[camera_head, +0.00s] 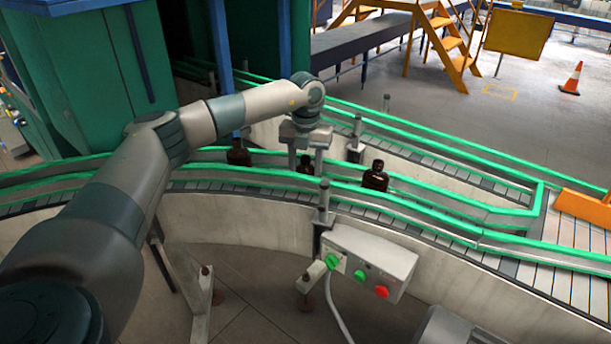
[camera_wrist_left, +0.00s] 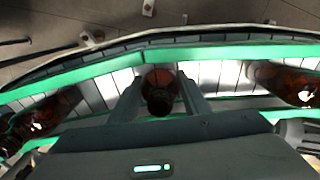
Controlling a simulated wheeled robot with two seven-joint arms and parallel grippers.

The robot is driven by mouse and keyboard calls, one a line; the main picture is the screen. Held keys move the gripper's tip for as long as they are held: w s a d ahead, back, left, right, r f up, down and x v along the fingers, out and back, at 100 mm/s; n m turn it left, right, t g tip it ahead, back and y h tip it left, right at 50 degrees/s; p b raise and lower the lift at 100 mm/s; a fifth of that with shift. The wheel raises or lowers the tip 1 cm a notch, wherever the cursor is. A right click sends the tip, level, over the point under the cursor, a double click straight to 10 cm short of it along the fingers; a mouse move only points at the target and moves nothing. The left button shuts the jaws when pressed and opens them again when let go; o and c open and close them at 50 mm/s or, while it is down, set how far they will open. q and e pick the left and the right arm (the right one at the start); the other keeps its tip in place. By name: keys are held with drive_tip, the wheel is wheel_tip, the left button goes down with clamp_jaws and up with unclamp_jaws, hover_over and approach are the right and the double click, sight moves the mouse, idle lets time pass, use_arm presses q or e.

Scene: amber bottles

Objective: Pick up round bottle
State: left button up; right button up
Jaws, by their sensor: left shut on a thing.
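A round dark amber bottle (camera_head: 305,168) stands on the conveyor between the fingers of my left gripper (camera_head: 305,163). In the head view the fingers hide much of it. In the left wrist view the bottle (camera_wrist_left: 160,88) sits between the two fingers, seen from above, and the gripper (camera_wrist_left: 160,100) is shut on it. I cannot tell whether the bottle is clear of the belt. My right gripper is not in view.
Another amber bottle (camera_head: 238,154) stands to the left on the conveyor, and one (camera_head: 375,178) to the right. Green guide rails (camera_head: 430,203) line the belt. A control box (camera_head: 368,264) with green and red buttons is in front.

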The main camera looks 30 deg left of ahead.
sight(305, 157)
use_arm(q)
drive_tip(key=shift+r, duration=0.15)
drive_tip(key=shift+r+b, duration=0.5)
drive_tip(key=shift+r, duration=0.1)
wheel_tip(305, 157, up, 8)
drive_tip(key=b, duration=0.2)
drive_tip(key=shift+f+b, duration=0.25)
drive_tip(key=shift+b, duration=0.1)
drive_tip(key=shift+r, duration=0.55)
drive_tip(key=shift+s+f, duration=0.1)
drive_tip(key=shift+f, duration=0.05)
